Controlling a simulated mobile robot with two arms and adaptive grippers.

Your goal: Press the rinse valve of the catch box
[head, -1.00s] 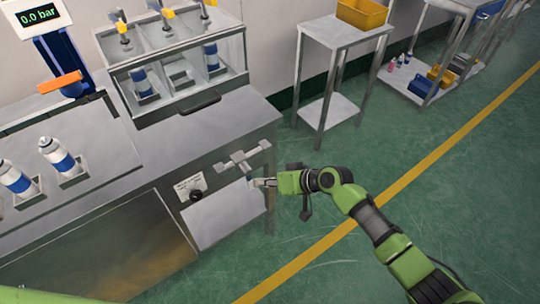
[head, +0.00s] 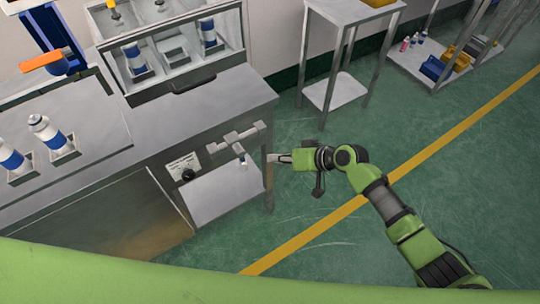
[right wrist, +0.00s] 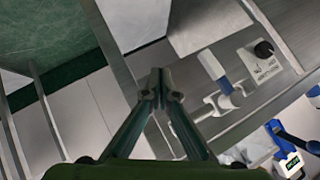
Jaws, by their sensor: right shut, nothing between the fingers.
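My right gripper (head: 270,158) is shut with nothing between its fingers, by the front right corner of the steel bench. In the right wrist view its fingertips (right wrist: 160,86) meet, apart from anything else. A metal fitting (head: 240,136) sits on the bench front, just left of the gripper. A small white and blue piece (head: 243,160) hangs from it; it also shows in the wrist view (right wrist: 222,82), right of the fingertips. I cannot tell for sure whether this is the rinse valve. Below it is a grey box (head: 225,192), possibly the catch box. My left gripper is not in view.
A black knob (head: 187,174) with a label is left of the fitting. White and blue cans (head: 50,134) stand on the bench (head: 190,112). A steel side table (head: 336,92) stands behind the arm. Green floor (head: 330,250) is open on the right.

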